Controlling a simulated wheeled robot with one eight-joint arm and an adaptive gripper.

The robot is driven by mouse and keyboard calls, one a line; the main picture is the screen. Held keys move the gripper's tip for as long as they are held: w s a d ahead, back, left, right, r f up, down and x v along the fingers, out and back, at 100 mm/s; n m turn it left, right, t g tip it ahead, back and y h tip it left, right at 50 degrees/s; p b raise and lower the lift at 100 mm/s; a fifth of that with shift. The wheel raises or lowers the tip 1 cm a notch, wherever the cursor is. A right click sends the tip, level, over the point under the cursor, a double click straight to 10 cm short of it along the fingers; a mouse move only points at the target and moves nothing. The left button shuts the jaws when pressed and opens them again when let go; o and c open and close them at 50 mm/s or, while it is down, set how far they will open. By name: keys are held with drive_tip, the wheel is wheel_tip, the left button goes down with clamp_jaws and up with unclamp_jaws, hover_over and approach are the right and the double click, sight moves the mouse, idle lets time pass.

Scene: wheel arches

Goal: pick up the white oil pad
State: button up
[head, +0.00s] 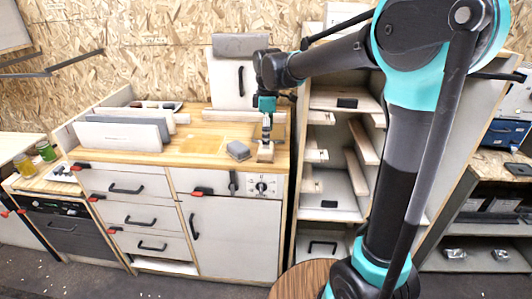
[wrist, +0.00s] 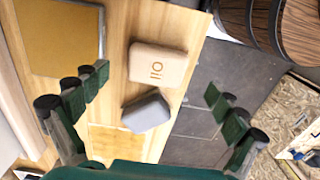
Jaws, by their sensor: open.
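The white oil pad (wrist: 158,64) is a pale rounded block with an orange mark on its top, lying on the wooden counter near its edge. In the head view it (head: 266,153) shows small, just below the gripper at the counter's front right. My gripper (wrist: 156,85) is open and empty, its dark green fingers spread wide to either side of the pad in the wrist view. In the head view my gripper (head: 267,131) points down over the pad; the exact gap is hard to tell.
A grey block (wrist: 147,111) lies close beside the pad and also shows in the head view (head: 238,150). A yellow-brown panel (wrist: 62,38) lies on the counter. White upright panels (head: 120,133) stand at the counter's left. An open shelf unit (head: 335,165) stands to the right.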

drive_tip(key=shift+w+a+f, duration=0.1)
drive_tip(key=shift+a+f, duration=0.05)
drive_tip(key=shift+f, duration=1.15)
drive_tip(key=shift+w+a+f, duration=0.1)
drive_tip(key=shift+a+f, duration=0.05)
drive_tip(key=shift+f, duration=1.15)
drive_tip(key=c, duration=1.4)
wheel_tip(320, 180, up, 20)
drive_tip(key=shift+r, duration=0.1)
drive_tip(key=o, duration=0.7)
drive_tip(key=c, duration=0.4)
